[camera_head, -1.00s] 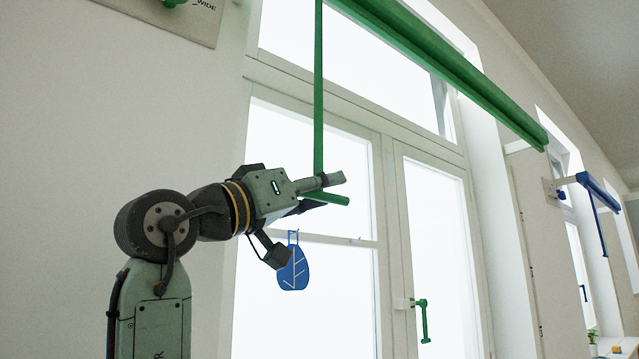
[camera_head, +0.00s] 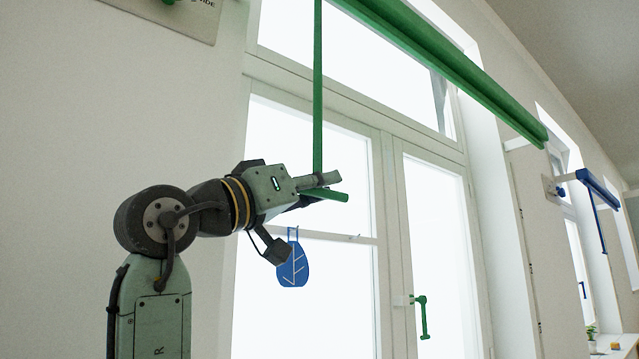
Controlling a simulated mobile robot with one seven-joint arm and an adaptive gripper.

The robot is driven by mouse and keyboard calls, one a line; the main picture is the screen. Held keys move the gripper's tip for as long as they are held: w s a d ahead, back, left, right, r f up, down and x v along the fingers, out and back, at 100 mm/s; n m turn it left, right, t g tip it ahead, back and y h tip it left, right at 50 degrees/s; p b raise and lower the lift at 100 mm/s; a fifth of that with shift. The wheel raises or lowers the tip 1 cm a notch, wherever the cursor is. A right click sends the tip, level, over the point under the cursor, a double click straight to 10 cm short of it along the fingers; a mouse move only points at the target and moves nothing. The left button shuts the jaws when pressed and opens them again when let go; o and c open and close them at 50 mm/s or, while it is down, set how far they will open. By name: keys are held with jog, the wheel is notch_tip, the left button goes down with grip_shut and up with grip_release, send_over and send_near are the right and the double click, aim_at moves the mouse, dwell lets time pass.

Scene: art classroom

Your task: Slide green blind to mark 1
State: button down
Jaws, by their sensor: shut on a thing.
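The green blind (camera_head: 455,75) is a rolled green tube high across the top of the tall window, running from upper middle to the right. A green rod (camera_head: 318,90) hangs straight down from its left part and ends in a short crosswise green handle (camera_head: 335,196). My gripper (camera_head: 325,188) is shut on the handle at the rod's lower end, in front of the left window pane. Part of the handle and rod end is hidden by the fingers. No mark 1 can be made out.
A blue leaf ornament (camera_head: 293,264) hangs just below my gripper. A green window handle (camera_head: 423,316) sits on the right sash. A blue blind (camera_head: 596,188) is farther right. A partly cut-off board (camera_head: 185,15) is on the wall at upper left.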

jog(key=shift+a+f, duration=0.1)
notch_tip(320, 180, down, 25)
jog(key=b, duration=1.7)
jog(key=shift+w, duration=0.1)
jog(key=c, duration=1.7)
grip_release()
jog(key=shift+a, duration=0.1)
jog(key=shift+o, duration=0.5)
jog(key=v, duration=1.2)
